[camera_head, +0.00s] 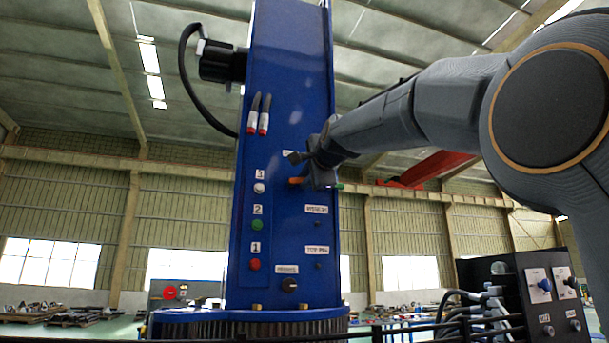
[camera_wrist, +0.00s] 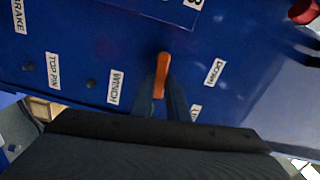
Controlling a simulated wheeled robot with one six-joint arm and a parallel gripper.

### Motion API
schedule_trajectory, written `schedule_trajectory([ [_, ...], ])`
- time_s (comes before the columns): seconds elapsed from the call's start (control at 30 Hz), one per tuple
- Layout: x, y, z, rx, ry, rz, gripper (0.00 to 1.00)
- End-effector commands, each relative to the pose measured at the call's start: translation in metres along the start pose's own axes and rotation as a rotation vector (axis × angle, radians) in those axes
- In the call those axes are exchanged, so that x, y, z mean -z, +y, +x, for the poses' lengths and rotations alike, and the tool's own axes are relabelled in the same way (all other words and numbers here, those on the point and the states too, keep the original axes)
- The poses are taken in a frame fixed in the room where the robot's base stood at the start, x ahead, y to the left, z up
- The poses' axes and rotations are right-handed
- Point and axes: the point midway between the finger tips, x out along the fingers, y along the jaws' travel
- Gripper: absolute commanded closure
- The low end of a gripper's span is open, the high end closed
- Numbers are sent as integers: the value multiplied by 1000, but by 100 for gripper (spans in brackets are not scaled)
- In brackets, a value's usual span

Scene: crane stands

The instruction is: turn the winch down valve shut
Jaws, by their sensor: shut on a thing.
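The winch valve has an orange lever handle (camera_wrist: 161,72) on the blue panel, between the WINCH label (camera_wrist: 115,87) and the DOWN label (camera_wrist: 213,73). In the wrist view my gripper (camera_wrist: 160,98) has one finger on each side of the handle and is shut on it. The handle points roughly up and down in that view. In the head view my gripper (camera_head: 314,178) is against the blue column, and the orange handle tip (camera_head: 296,181) sticks out to its left. The valve's body is hidden behind my gripper.
A TOP PIN label (camera_wrist: 53,70) is left of the handle in the wrist view. A black control box (camera_head: 530,285) stands at lower right.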

Motion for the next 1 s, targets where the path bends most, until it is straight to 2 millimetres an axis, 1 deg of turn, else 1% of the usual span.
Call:
schedule_trajectory([
  [0.13, 0, 3, 0, -2, 0, 76, 100],
  [0.33, 0, 5, 0, -1, 0, 139, 100],
  [0.87, 0, 6, 0, -2, 0, 164, 100],
  [0.9, 0, 6, 0, -2, 0, 164, 84],
  [0.97, 0, 6, 0, -2, 0, 164, 74],
  [1.0, -1, 6, 0, -2, 0, 164, 68],
])
